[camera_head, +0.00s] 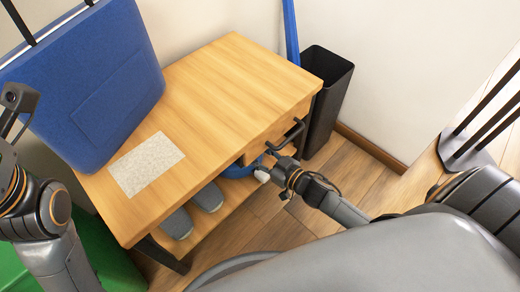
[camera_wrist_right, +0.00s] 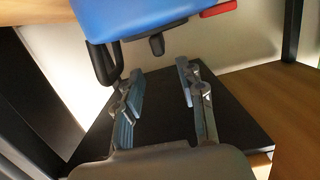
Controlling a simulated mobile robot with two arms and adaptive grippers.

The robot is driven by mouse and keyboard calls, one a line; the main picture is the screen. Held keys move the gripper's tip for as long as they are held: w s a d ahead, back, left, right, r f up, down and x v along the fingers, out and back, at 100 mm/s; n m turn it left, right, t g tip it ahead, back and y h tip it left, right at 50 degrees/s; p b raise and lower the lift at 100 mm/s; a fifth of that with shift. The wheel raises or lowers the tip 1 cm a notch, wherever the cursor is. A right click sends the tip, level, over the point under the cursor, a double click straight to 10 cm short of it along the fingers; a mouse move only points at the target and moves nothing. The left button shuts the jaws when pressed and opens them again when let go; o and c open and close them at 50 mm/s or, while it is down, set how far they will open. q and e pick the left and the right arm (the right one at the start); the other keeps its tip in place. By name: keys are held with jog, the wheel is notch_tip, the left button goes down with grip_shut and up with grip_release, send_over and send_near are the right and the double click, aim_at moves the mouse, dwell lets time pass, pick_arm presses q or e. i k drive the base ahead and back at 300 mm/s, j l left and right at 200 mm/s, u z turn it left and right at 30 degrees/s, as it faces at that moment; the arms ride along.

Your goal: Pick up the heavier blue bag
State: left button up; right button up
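A large blue bag (camera_head: 95,85) with dark straps stands on the left end of the wooden table. Another blue object (camera_head: 238,169) shows partly under the table by the drawer; I cannot tell whether it is a bag. My right gripper (camera_head: 277,163) is in front of the drawer, near a black handle. In the right wrist view its fingers (camera_wrist_right: 158,80) are apart with nothing between them. A blue object (camera_wrist_right: 130,16) with black fittings is just beyond them. My left gripper (camera_head: 18,108) is beside the large bag at the left edge, its fingers unclear.
The wooden table (camera_head: 215,82) carries a pale rectangular sheet (camera_head: 146,163). Grey shoes (camera_head: 207,196) are on its lower shelf. A black bin (camera_head: 327,90) stands right of the table. A green object (camera_head: 100,255) is at lower left. Wooden floor lies open at right.

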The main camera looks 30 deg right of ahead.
aim_at(95, 69)
jog(key=k+l, duration=0.25)
jog(key=k, duration=0.2)
jog(key=k+l, duration=0.3)
jog(key=k, duration=0.2)
